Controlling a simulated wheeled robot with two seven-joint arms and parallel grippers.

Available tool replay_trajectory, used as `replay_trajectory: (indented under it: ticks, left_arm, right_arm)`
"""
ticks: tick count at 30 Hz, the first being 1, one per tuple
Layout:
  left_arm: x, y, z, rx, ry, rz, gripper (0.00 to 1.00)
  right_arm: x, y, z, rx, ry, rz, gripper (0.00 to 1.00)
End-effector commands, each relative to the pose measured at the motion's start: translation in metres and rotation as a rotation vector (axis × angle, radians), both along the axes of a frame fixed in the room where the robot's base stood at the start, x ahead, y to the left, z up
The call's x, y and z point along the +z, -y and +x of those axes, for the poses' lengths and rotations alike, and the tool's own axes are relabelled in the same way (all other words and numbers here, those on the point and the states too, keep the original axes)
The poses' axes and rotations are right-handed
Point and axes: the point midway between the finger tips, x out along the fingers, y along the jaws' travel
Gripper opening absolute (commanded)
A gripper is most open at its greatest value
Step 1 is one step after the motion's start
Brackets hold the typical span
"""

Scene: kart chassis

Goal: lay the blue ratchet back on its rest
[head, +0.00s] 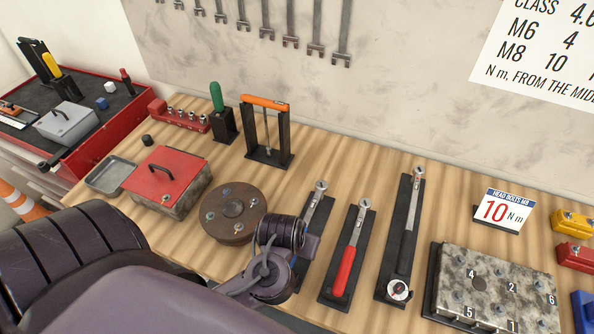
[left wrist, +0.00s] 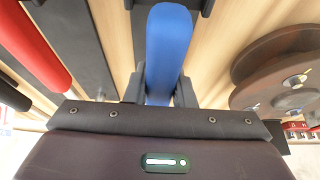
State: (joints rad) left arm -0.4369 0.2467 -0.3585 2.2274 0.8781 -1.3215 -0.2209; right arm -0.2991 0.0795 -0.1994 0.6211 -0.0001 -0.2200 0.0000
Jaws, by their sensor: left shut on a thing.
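The blue ratchet's handle (left wrist: 168,45) sits between the two fingers of my left gripper (left wrist: 160,92), which is shut on it. In the head view a ratchet's silver head (head: 320,186) shows just beyond my left gripper (head: 283,268), over the upper end of a narrow black rest (head: 318,214). My wrist hides the blue handle and the rest's lower part there. I cannot tell whether the ratchet touches the rest. My right gripper is not in view.
A red-handled ratchet (head: 346,258) lies on the neighbouring black rest, with a torque wrench (head: 409,225) on another beyond it. A round brown flange (head: 233,212) stands close on the left. A bolted grey block (head: 498,285) is at right.

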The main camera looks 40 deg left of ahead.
Motion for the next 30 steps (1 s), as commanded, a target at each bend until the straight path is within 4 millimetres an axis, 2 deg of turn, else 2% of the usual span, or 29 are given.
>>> replay_trajectory:
  ticks: [11,26,27,30]
  left_arm:
    - [0.0,0.0,0.001,0.001,0.003,0.0,0.0]
    - [-0.019,0.0,0.001,0.001,0.003,0.0,0.0]
    - [-0.017,0.0,0.001,0.0,0.004,0.001,0.28]
    - [-0.017,0.0,0.001,0.0,0.003,0.001,0.41]
  right_arm:
    - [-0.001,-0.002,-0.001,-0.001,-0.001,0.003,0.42]
    - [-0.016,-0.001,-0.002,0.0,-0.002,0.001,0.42]
    - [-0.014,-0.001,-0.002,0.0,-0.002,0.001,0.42]
    - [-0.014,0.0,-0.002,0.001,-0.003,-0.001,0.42]
